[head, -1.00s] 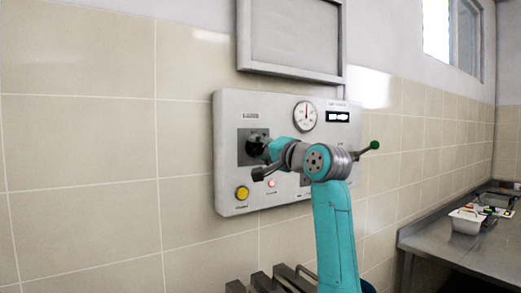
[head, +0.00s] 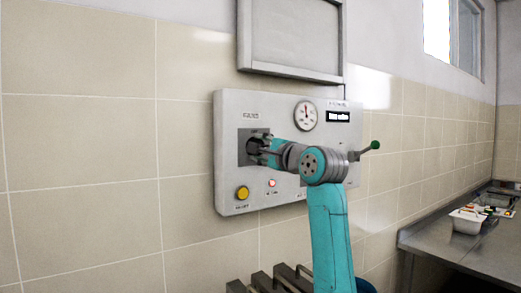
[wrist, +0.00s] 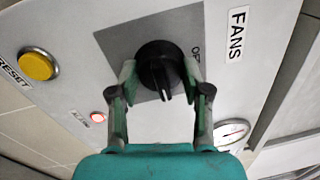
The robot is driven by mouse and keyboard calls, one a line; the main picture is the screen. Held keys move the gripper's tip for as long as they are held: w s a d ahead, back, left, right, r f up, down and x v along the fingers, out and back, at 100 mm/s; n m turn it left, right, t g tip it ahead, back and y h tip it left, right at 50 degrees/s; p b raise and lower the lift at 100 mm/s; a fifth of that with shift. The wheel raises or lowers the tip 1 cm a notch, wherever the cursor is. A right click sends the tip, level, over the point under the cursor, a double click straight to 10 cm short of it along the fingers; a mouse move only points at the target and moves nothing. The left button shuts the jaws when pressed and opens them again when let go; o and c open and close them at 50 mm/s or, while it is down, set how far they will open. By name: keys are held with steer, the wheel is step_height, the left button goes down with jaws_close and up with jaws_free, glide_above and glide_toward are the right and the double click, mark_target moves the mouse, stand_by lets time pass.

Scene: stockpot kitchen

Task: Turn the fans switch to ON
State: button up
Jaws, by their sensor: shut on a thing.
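The fans switch is a black round knob (wrist: 160,66) on a grey square plate (wrist: 120,38), beside the FANS label (wrist: 236,34) in the wrist view. A partly hidden label starting "OF" (wrist: 195,57) sits next to it. A pale mark on the knob's grip points toward the bottom of the wrist view. My gripper (wrist: 161,80) has one finger on each side of the knob and is shut on it. In the head view my gripper (head: 263,148) is at the switch plate (head: 243,150) and hides most of the knob.
The control panel (head: 228,115) also carries a dial gauge (head: 305,115), a small display (head: 338,116), a yellow RESET button (head: 242,193) and a lit red lamp (head: 272,183). A grey framed board (head: 291,38) hangs above. A metal counter (head: 440,245) stands right.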

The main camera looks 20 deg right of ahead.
steer(key=shift+f, duration=0.15)
steer(key=o, duration=1.2)
steer(key=shift+c, duration=0.2)
steer(key=r+v, duration=0.1)
steer(key=v, duration=1.1)
steer(key=shift+f, duration=0.4)
